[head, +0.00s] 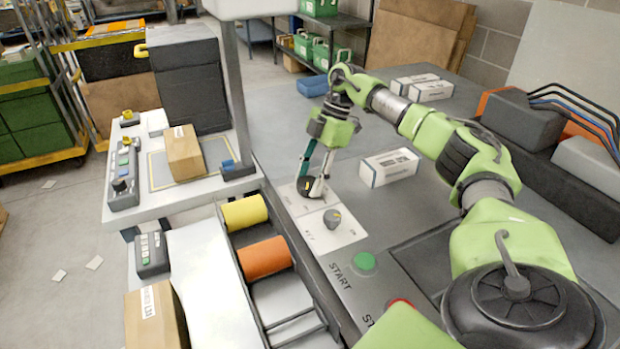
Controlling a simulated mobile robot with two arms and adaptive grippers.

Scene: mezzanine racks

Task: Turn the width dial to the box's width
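A white panel (350,234) on the grey bench carries two dials. The far dial (307,188) is dark and partly hidden by my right gripper (312,189), which points down with its fingers on either side of the knob and appears closed on it. The near dial (332,219) is a grey knob with a small yellowish mark, standing free. The panel's print is too small to tell which dial is width. A brown cardboard box (184,155) with a white label sits on the white table at left, inside a marked outline. My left gripper is out of view.
A green START button (364,262) and a red button (399,304) lie nearer on the bench. A white carton (389,167) stands right of the gripper. Yellow (244,212) and orange (264,258) rollers, a grey post and another cardboard box (155,316) are at left.

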